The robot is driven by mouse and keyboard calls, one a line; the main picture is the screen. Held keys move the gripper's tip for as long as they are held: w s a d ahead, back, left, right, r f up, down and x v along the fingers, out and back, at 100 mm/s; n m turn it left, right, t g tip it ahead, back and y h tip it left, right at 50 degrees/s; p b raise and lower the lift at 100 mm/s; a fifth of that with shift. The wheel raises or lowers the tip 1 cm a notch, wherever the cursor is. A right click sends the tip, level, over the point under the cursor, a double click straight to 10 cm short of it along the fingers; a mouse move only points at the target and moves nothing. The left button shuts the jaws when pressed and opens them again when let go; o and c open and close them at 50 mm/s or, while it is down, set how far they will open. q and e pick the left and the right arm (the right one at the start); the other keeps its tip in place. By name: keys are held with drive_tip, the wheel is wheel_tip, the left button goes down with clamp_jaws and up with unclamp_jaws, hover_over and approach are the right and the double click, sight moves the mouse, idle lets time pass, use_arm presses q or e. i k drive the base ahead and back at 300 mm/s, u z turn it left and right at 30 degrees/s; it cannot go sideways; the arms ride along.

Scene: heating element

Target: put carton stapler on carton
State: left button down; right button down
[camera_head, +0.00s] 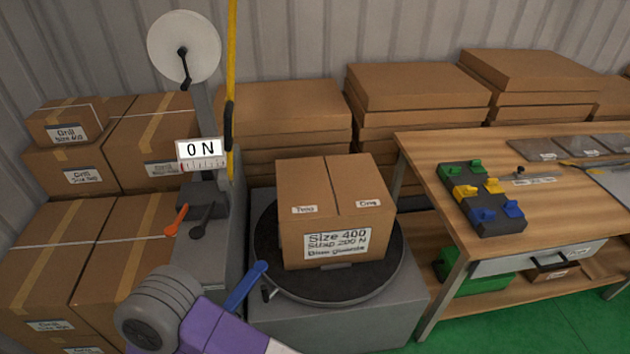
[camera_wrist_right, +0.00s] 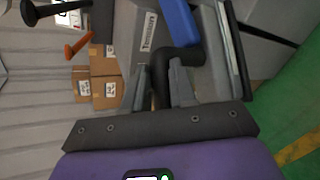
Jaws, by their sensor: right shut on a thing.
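The carton (camera_head: 335,205) is a closed brown box with a "Size 400" label. It stands upright on the dark round turntable (camera_head: 345,286) in the head view. My right gripper (camera_wrist_right: 161,70) is shut on a black curved handle in the right wrist view. The handle joins a blue part (camera_wrist_right: 182,22), which I take for the carton stapler. A blue bar (camera_head: 245,287) with a dark end shows in the head view beside my purple arm, left of the turntable and apart from the carton. My arm hides the right fingers there. My left gripper is not in view.
A grey machine with an "ON" sign (camera_head: 200,149), an orange lever (camera_head: 177,220) and a reel (camera_head: 184,46) stands left of the turntable. Cartons (camera_head: 130,250) are stacked at far left. A wooden workbench (camera_head: 420,165) is at right.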

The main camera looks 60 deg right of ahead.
sight(313, 193)
drive_tip(key=z, duration=0.55)
drive_tip(key=i, duration=0.45)
drive_tip(key=z, duration=0.5)
